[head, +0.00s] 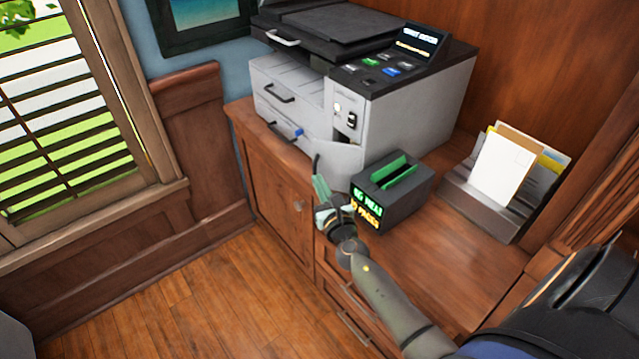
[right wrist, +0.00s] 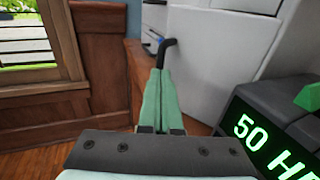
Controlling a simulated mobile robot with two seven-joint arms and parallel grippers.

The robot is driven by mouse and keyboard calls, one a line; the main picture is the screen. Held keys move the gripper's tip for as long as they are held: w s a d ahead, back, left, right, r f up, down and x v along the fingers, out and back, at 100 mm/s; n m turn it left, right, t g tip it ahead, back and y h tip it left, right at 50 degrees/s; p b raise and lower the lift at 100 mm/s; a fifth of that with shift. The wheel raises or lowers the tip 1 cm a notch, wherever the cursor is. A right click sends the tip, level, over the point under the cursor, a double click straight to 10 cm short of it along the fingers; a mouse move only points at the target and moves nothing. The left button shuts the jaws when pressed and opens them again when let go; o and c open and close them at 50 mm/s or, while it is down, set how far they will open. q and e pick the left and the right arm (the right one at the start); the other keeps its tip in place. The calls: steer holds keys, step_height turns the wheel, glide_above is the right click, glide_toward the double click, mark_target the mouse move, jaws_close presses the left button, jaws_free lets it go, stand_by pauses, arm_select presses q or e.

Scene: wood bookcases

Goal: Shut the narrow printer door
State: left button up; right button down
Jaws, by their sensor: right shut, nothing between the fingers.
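The grey-white printer (head: 420,105) stands on the wooden cabinet. Its narrow door (head: 338,160) appears to stand out from the lower front, with a dark handle (head: 316,164) at its outer edge. The door also shows as a pale panel in the right wrist view (right wrist: 215,55). My right gripper (head: 319,184) is shut and empty, its green fingers pointing up at the dark handle. In the right wrist view the fingertips (right wrist: 158,76) lie just below the handle (right wrist: 165,48); I cannot tell whether they touch. My left gripper is not in view.
A dark box with a green lit display (head: 392,190) stands right beside my right gripper. A grey holder (head: 485,210) with papers is farther right. The wooden cabinet (head: 275,195) lies below the printer; open floor (head: 200,300) is at the left.

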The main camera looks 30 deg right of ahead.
mark_target(320, 166)
steer(key=shift+w+h, duration=0.2)
steer(key=shift+h, duration=0.1)
steer(key=shift+w+d+m+g+h+b, duration=0.15)
steer(key=shift+w+d+m+g+h, duration=0.2)
steer(key=shift+w+d+m+h, duration=0.35)
steer(key=shift+w+d+m+g+h+b, duration=0.15)
steer(key=shift+w+d+m+g+h, duration=0.3)
steer(key=shift+w, duration=0.45)
steer(key=shift+w+d+m+g+h+b, duration=0.2)
steer(key=shift+w+d+m+h, duration=0.2)
steer(key=shift+w+h, duration=0.35)
steer(key=shift+w+d, duration=0.3)
steer(key=shift+d+r, duration=0.15)
steer(key=shift+r, duration=0.05)
